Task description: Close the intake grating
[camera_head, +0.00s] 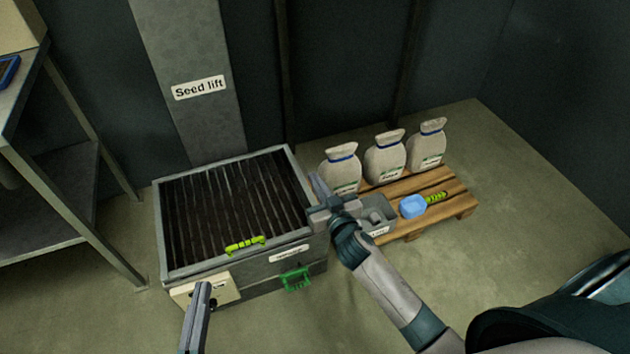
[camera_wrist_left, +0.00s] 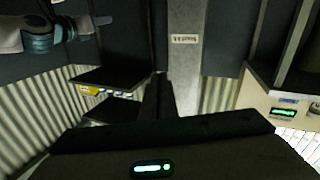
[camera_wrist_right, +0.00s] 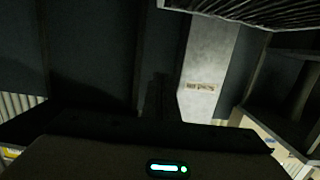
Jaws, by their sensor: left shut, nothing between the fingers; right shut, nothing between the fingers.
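The intake is a grey metal box (camera_head: 262,268) below the "Seed lift" column. Its dark barred grating (camera_head: 225,205) has a pale frame and a yellow-green handle (camera_head: 245,245) near the front edge. The grating appears to lie flat over the box top; I cannot tell if a small gap remains. Bars also show at the top of the right wrist view (camera_wrist_right: 250,10). My left gripper (camera_head: 204,290) is shut and empty before the box's front left corner. My right gripper (camera_head: 319,187) is shut and empty by the box's right side, clear of the handle.
A green handle (camera_head: 296,279) is on the box's front, right of a pale control panel (camera_head: 218,288). A wooden pallet (camera_head: 455,200) at right carries three sacks (camera_head: 384,158), a grey tray (camera_head: 378,214) and a blue object (camera_head: 412,206). A metal shelf (camera_head: 45,200) stands at left.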

